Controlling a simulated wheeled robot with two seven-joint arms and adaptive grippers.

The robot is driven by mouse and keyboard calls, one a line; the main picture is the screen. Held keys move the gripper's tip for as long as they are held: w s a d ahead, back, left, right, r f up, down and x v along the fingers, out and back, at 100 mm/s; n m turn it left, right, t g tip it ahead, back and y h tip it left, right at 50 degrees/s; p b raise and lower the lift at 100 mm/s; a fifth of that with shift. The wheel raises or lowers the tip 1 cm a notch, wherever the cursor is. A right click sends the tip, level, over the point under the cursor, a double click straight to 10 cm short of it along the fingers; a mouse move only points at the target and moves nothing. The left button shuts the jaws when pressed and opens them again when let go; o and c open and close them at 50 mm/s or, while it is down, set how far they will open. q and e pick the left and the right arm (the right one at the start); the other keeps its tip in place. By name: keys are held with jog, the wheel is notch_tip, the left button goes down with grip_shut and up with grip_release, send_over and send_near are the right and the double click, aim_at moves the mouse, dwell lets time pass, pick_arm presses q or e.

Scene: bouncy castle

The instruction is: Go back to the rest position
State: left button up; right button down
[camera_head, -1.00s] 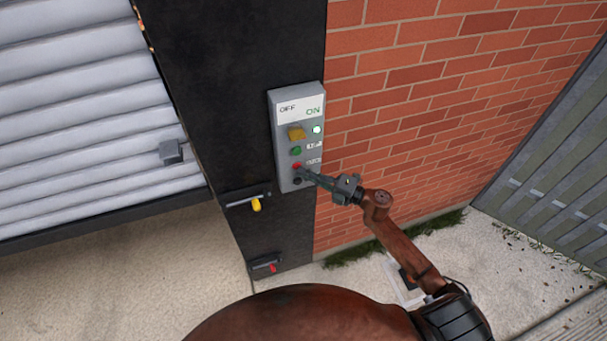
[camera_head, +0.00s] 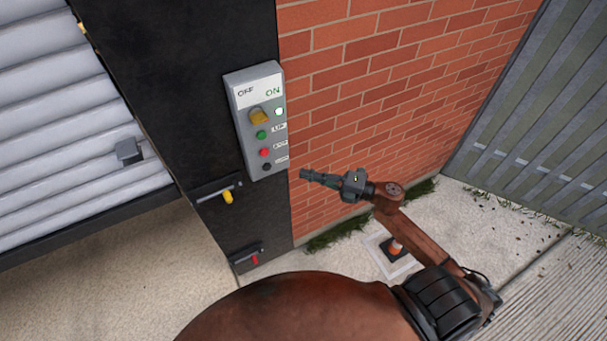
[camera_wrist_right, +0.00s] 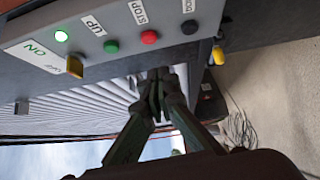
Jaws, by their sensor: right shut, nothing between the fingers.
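My right gripper (camera_head: 306,174) is shut and empty. In the head view its tip is just right of the lower part of a grey control box (camera_head: 257,120) and looks apart from it. The right wrist view also shows the gripper (camera_wrist_right: 158,80), fingers together. The box has a yellow switch (camera_head: 260,116), a lit green-white lamp (camera_head: 279,112), a green button (camera_head: 262,134), a red button (camera_head: 264,152) and a black button (camera_head: 267,167). The switch is beside the lamp, below the OFF and ON label. My left gripper is not in view.
A brick wall (camera_head: 400,85) stands behind the right arm. A grey slatted shutter (camera_head: 60,120) is at left. Two latches with a yellow (camera_head: 228,197) and a red handle (camera_head: 255,260) sit on the dark post. A metal fence (camera_head: 530,130) stands at right. An orange-white cone (camera_head: 396,248) stands on the ground.

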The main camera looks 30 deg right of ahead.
dwell(0.3)
